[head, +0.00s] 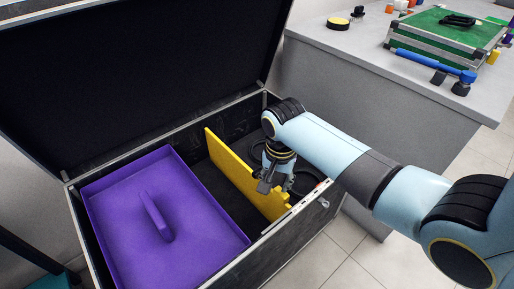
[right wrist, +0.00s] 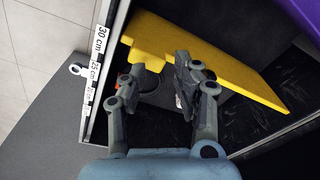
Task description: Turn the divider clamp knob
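The yellow divider (head: 245,175) stands upright across the open black case, and it also shows in the right wrist view (right wrist: 220,65). My right gripper (head: 274,182) is inside the case, close to the right face of the divider near the front wall. In the right wrist view my right gripper (right wrist: 158,75) is open, its two fingers apart near the notched end of the divider. A dark rounded part (right wrist: 149,84), possibly the clamp knob, shows between the fingers; I cannot tell whether they touch it. A small orange bit (right wrist: 117,87) shows beside the left finger. My left gripper is out of view.
A purple tray (head: 110,205) with a raised handle fills the left of the case (head: 285,238). The case lid (head: 140,65) stands open behind. A ruler strip (right wrist: 95,70) runs along the case rim. A grey table (head: 345,60) with a green-topped box (head: 445,30) stands at the back right.

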